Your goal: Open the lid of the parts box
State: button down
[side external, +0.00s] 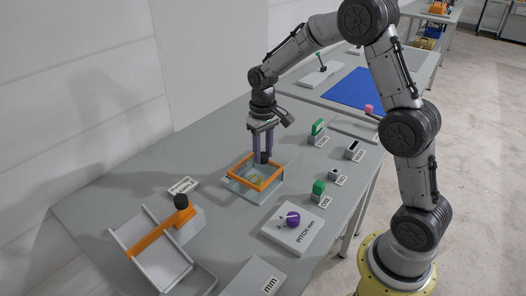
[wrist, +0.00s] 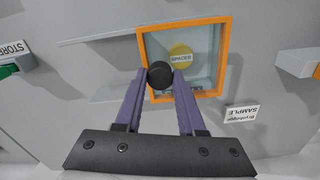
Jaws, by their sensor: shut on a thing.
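The parts box (side external: 270,191) is a clear-walled box on the grey table, in the middle of the side view. Its orange-framed top, the lid (side external: 240,179), sits over the walls; in the wrist view the orange frame (wrist: 224,62) surrounds a clear pane. A yellow disc labelled SPACER (wrist: 181,54) shows inside the frame. My gripper (side external: 263,157) points down at the far side of the box. In the wrist view its purple fingers (wrist: 160,78) are closed on a round black knob (wrist: 160,73) at the frame's edge. I cannot tell whether the lid is raised at all.
A tray with an orange bar and black knob (side external: 181,201) stands at left. A PITCH mm plate with a purple knob (side external: 293,218) is in front. Several labelled blocks, including a green one (side external: 319,187), line the right. A blue mat (side external: 358,89) lies behind.

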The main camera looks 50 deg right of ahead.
jog(key=d, duration=1)
jog(key=shift+d, duration=0.25)
jog(key=shift+w+r, duration=0.1)
jog(key=c, duration=0.5)
grip_release()
notch_tip(320, 180, up, 14)
jog(key=shift+a, duration=0.1)
